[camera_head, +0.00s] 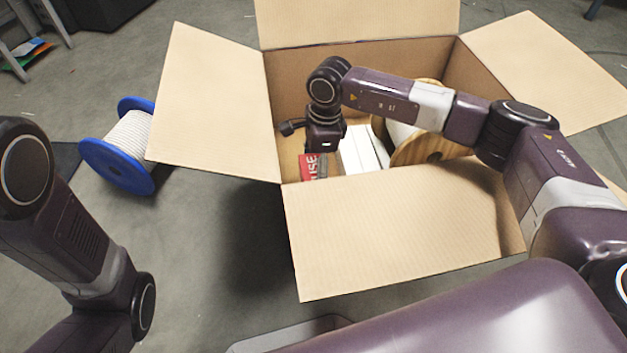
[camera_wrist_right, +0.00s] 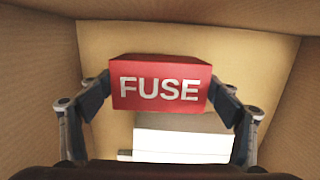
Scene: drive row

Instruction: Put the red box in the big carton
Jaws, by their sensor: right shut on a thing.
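The big carton (camera_head: 400,225) stands open on the floor with its flaps spread. The red box (camera_wrist_right: 161,88), marked FUSE, is between the two fingers of my right gripper (camera_wrist_right: 160,98), which is shut on it. In the head view the red box (camera_head: 313,166) shows just below the right gripper, inside the carton's walls near the left side; the front flap hides what is lower. I cannot tell whether the box touches the carton's bottom. My left arm shows at the left of the head view, but its gripper is out of view.
Inside the carton are a white box (camera_head: 358,152) next to the red box and a wooden spool (camera_head: 432,150) at the right, partly behind my right arm. A blue spool (camera_head: 120,150) stands on the floor left of the carton. Some floor between them is clear.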

